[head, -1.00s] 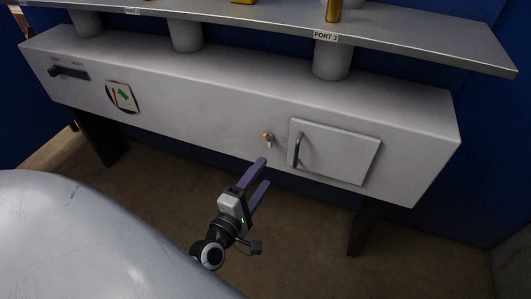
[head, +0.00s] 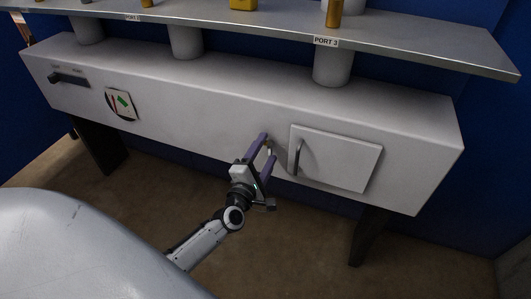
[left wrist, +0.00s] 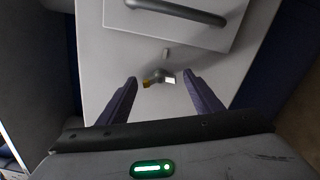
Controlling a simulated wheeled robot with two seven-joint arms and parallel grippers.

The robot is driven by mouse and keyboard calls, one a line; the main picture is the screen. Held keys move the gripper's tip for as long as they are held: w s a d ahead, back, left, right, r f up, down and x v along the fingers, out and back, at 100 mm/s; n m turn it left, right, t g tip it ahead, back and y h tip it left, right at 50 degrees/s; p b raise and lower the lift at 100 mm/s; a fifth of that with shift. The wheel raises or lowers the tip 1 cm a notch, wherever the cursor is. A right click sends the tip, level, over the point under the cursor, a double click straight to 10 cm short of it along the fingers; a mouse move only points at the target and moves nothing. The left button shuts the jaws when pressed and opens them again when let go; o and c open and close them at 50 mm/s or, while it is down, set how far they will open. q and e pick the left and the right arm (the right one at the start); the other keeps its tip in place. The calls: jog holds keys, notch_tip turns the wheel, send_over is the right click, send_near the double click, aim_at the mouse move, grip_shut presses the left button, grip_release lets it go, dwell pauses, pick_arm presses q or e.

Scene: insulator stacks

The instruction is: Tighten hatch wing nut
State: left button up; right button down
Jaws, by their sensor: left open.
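The wing nut (left wrist: 160,77) sits on the front of the grey cabinet, beside the hatch, with one brass-coloured wing and one pale, bright wing. In the left wrist view it lies between and a little beyond the fingertips of my left gripper (left wrist: 160,80). My left gripper (head: 269,145) is open, with purple fingers on either side of the nut; I see no contact. In the head view the fingers mostly hide the nut. The square hatch door (head: 345,160) is flush-looking, with a dark bar handle (head: 298,156) at its left edge. My right gripper is not in view.
The cabinet (head: 200,120) has a lever switch (head: 68,77) and a round dial with a green mark (head: 121,104) on its left part. A metal shelf (head: 420,52) labelled PORT 3 overhangs it. The floor (head: 300,245) in front is open.

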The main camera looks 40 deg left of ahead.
pick_arm(q)
jog(key=shift+c, duration=0.2)
jog(key=c, duration=1)
